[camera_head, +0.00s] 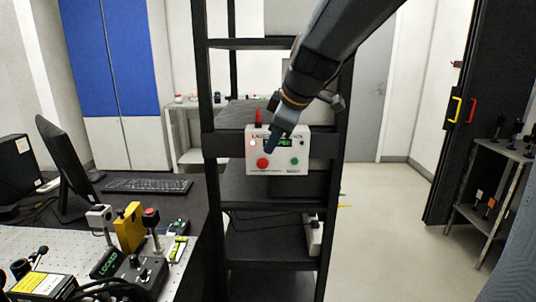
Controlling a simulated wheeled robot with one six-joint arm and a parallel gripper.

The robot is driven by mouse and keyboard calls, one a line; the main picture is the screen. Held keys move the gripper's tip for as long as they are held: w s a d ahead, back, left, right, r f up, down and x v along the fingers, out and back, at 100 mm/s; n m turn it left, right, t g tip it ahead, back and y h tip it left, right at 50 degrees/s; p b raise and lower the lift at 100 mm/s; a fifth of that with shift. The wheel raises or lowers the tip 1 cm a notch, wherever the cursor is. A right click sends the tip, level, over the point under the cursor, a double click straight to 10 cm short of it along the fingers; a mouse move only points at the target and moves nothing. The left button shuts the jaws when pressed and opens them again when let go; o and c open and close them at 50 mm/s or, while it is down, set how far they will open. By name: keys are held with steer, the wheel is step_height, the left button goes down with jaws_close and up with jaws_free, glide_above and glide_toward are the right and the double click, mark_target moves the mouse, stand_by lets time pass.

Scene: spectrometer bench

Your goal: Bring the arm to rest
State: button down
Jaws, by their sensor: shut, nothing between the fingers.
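My arm reaches in from the top right of the head view. My gripper (272,142) is shut and empty, its tip in front of a white control box (255,169) on the black rack. The box has a red button (263,163) at lower left, a green button (294,161) at lower right and a small green-lit display, partly hidden by my gripper. I cannot tell whether the gripper tip touches the box face.
The black rack (211,110) stands close around the box. At left, a bench (205,215) holds a monitor (62,165), a keyboard (147,186) and several optical parts. A small shelf (494,217) stands at right. The floor (385,225) between is clear.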

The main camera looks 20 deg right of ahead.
steer(key=shift+s+d+r, duration=0.1)
steer(key=shift+s+r, duration=0.15)
stand_by(0.3)
steer(key=s+f+m+g, duration=0.3)
steer(key=s+f+m, duration=0.3)
steer(key=s+f, duration=0.3)
steer(key=s+a+f+m+g+h, duration=0.1)
steer(key=s+f+m+g, duration=0.2)
steer(key=s+f, duration=0.7)
step_height(320, 180, down, 6)
steer(key=m, duration=0.2)
steer(key=shift+a+r+m+h, duration=0.2)
steer(key=shift+a+m+h, duration=0.1)
steer(key=shift+m, duration=0.1)
